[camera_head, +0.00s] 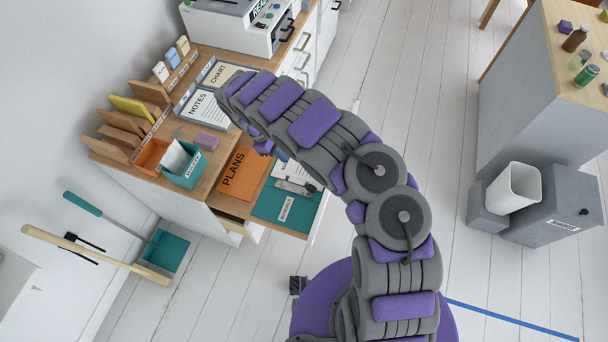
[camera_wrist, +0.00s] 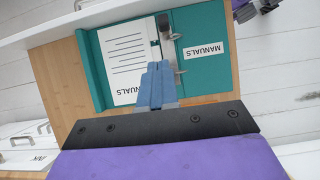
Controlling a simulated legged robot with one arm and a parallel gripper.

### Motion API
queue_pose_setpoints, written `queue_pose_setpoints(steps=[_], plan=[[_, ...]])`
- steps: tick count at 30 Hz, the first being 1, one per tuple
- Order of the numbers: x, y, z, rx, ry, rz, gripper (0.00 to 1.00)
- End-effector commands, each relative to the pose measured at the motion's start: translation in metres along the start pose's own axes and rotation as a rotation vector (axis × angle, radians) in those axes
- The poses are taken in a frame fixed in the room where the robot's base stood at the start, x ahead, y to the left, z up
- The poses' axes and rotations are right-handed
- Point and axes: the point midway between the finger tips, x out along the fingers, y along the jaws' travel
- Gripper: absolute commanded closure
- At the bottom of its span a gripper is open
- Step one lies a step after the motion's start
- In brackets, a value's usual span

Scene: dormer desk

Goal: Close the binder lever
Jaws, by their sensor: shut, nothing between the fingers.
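An open teal binder (camera_head: 288,208) lies on the desk's front edge, with a white printed sheet on one side and a MANUALS label on the other. It also shows in the wrist view (camera_wrist: 202,25). Its metal ring mechanism (camera_wrist: 168,50) runs between the two sides; in the head view the mechanism (camera_head: 292,187) has a dark-tipped lever (camera_head: 310,188) at its right end. My gripper (camera_wrist: 156,66) is shut and empty, its blue fingertips over the binder beside the mechanism. I cannot tell if they touch it. In the head view my arm mostly hides the gripper.
An orange PLANS folder (camera_head: 241,174) lies left of the binder. A teal box (camera_head: 184,165), a pink block (camera_head: 206,141) and NOTES (camera_head: 203,115) and CHART (camera_head: 221,74) trays stand on the desk (camera_head: 197,133). A drawer is partly open below.

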Motion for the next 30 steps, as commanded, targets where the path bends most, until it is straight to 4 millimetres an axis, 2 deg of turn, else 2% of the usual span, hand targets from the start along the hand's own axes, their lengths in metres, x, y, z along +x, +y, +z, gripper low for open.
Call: queue_pose_setpoints(steps=[5, 15, 19, 23, 30], plan=[[0.003, -0.01, -0.013, -0.034, 0.01, -0.006, 1.0], [0.004, -0.01, -0.014, -0.035, 0.01, -0.006, 1.0], [0.011, -0.01, -0.015, -0.035, 0.009, -0.006, 1.0], [0.028, -0.01, -0.015, -0.035, 0.007, -0.007, 1.0], [0.075, -0.011, -0.015, -0.036, 0.007, -0.007, 1.0]])
